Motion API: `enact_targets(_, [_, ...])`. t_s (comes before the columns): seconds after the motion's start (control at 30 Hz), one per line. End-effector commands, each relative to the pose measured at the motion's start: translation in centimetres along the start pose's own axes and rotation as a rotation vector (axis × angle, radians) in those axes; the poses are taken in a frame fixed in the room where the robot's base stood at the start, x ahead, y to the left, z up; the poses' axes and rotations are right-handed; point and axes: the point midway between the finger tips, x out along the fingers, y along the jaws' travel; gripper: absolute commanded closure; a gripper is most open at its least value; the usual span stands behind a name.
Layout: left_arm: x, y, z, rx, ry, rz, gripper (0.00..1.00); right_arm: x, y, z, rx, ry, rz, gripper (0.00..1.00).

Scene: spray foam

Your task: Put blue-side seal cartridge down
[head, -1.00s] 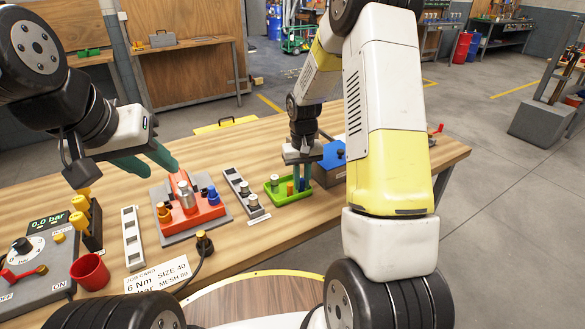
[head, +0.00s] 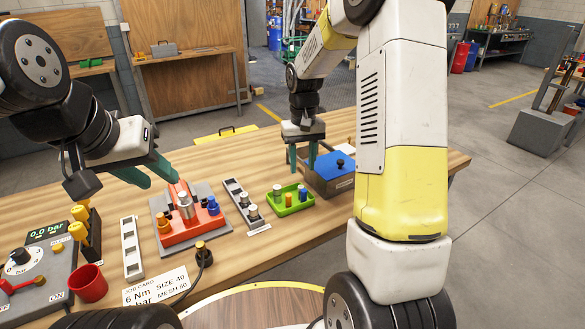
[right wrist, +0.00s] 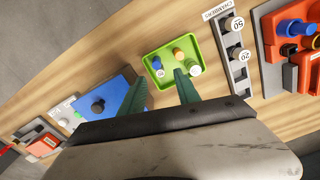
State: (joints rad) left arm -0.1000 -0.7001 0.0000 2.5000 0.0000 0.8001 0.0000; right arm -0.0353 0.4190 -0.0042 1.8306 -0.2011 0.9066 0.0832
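A small blue cartridge (head: 302,192) stands in the green tray (head: 294,209), beside an orange cartridge (head: 289,199) and a silver-topped piece (head: 277,190). The blue cartridge also shows in the right wrist view (right wrist: 156,63). My right gripper (head: 302,170) is open and empty, above and behind the tray, with its fingers apart and nothing between them. My left gripper (head: 162,182) hangs over the left part of the bench near the red fixture (head: 188,225); its fingers look apart and empty. The fixture carries a silver piece, a yellow piece and a blue piece.
A blue-lidded box (head: 335,170) stands right behind the tray. A chamber rack (head: 241,203) lies left of the tray. A red cup (head: 88,278), a pressure panel (head: 40,275) and yellow-handled tools (head: 82,228) fill the left. The bench front right is clear.

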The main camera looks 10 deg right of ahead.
Motion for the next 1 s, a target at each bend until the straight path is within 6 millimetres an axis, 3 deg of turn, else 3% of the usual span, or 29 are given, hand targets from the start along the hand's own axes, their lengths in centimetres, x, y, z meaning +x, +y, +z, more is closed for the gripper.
enact_targets(0.23, [0.0, 0.0, 0.0, 0.000, 0.000, 0.000, 0.64, -2.7, -0.1, 0.4, 0.001, 0.013, -0.003, 0.61])
enact_targets(0.37, [0.0, 0.0, 0.0, 0.000, 0.000, 0.000, 0.64, -6.0, -0.3, 2.5, 0.005, 0.072, -0.019, 0.61])
enact_targets(0.5, [0.0, 0.0, 0.0, 0.000, 0.000, 0.000, 0.64, -10.6, -0.9, 6.7, 0.010, 0.175, -0.048, 0.61])
enact_targets(0.7, [0.0, 0.0, 0.0, 0.000, 0.000, 0.000, 0.64, -15.2, -2.1, 13.9, 0.014, 0.329, -0.094, 0.61])
enact_targets(0.9, [0.0, 0.0, 0.0, 0.000, 0.000, 0.000, 0.64, -16.7, -3.2, 20.2, 0.017, 0.466, -0.135, 0.61])
enact_targets(1.0, [0.0, 0.0, 0.0, 0.000, 0.000, 0.000, 0.64, -16.8, -3.6, 22.2, 0.018, 0.514, -0.150, 0.61])
